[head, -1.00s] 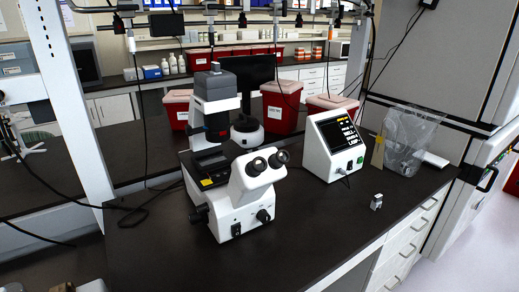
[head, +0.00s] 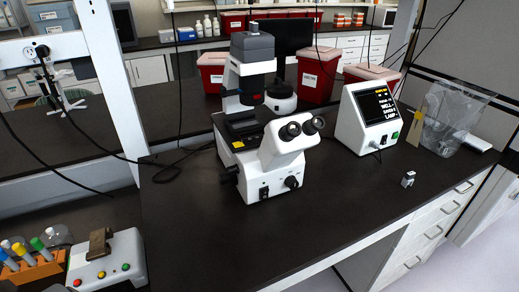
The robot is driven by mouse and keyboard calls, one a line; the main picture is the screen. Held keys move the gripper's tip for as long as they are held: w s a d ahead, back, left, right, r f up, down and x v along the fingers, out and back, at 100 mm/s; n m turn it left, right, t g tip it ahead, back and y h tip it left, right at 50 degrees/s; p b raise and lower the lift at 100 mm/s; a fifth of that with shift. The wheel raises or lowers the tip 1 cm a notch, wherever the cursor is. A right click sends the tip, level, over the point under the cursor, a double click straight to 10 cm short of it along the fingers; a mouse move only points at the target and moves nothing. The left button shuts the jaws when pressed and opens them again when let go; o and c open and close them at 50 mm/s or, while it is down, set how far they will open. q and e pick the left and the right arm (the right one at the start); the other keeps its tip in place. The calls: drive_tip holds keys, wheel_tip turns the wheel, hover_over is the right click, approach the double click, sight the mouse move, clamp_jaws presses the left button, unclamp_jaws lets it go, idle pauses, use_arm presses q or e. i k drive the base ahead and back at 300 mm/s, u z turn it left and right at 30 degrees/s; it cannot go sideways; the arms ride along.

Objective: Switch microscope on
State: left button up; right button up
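The microscope (head: 287,148) stands upright on the black bench in the head view. It has a white body, two dark eyepieces facing front right, a black stage and a grey-topped column at the back. A small black switch (head: 264,192) shows low on the front of its base, with a dark round knob (head: 291,182) to the right of it. Whether the switch is on or off is too small to tell. Neither of my grippers shows in the head view.
A white box with a lit screen (head: 368,118) stands right of the microscope. A small grey-white item (head: 408,179) lies near the front right edge. A control box with coloured buttons (head: 108,262) and an orange tube rack (head: 30,268) sit at lower left. The bench front is clear.

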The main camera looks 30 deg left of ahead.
sight(264, 193)
drive_tip(key=k, duration=1.3)
drive_tip(key=u, duration=0.25)
drive_tip(key=i, duration=0.25)
drive_tip(key=u, duration=0.8)
drive_tip(key=i, duration=0.95)
drive_tip(key=u, duration=0.15)
